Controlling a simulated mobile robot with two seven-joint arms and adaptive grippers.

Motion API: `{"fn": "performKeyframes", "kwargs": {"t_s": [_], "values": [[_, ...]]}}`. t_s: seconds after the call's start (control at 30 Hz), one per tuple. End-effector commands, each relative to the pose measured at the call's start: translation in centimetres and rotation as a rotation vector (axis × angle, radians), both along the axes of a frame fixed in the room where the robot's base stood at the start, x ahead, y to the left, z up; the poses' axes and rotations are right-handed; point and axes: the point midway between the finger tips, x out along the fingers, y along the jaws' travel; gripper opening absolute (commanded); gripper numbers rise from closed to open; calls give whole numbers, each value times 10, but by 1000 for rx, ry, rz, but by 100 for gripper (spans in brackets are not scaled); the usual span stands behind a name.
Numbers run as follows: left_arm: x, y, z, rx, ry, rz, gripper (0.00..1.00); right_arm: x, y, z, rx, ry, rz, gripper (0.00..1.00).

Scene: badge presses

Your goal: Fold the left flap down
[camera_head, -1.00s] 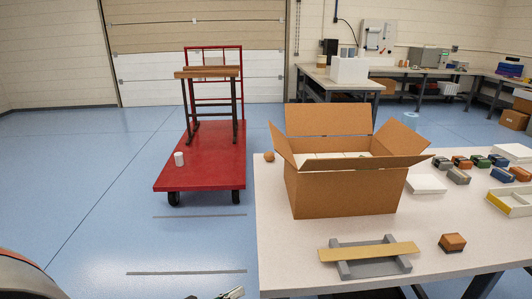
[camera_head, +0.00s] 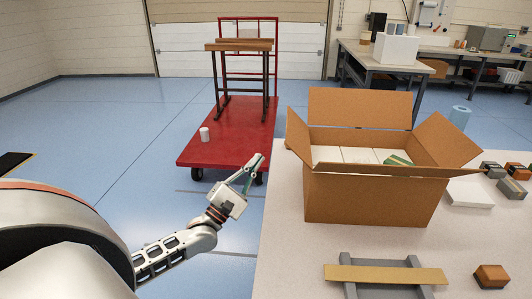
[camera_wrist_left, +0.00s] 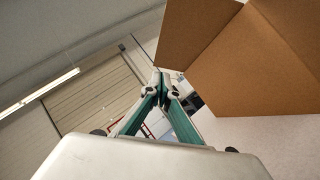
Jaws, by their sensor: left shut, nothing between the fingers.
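An open cardboard box (camera_head: 365,197) stands on the white table in the head view, with its flaps splayed outward. White items (camera_head: 350,155) and a green one lie inside. The left flap (camera_head: 299,137) stands up and leans outward. My left gripper (camera_head: 254,162) is shut and empty, left of the left flap and apart from it, just beyond the table's left edge. In the left wrist view the closed fingertips (camera_wrist_left: 160,75) show beside the cardboard (camera_wrist_left: 255,60) at the upper right. My right gripper is not in view.
A grey stand with a tan board (camera_head: 385,275) lies in front of the box, with a small brown box (camera_head: 491,276) to its right. A red cart (camera_head: 230,140) stands on the floor behind my left gripper. White table (camera_head: 285,240) is bare left of the box.

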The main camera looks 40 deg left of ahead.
Motion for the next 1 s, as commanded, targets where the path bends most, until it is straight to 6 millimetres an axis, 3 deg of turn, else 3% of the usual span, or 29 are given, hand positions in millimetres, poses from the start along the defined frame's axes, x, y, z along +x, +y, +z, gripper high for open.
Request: {"fn": "performKeyframes", "kwargs": {"t_s": [0.43,0.63,1.0], "values": [[75,-6,45,2,-3,2,0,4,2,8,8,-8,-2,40],[82,-24,63,-1,-2,0,0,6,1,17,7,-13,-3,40],[86,-30,68,2,1,0,0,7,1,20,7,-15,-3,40]]}}
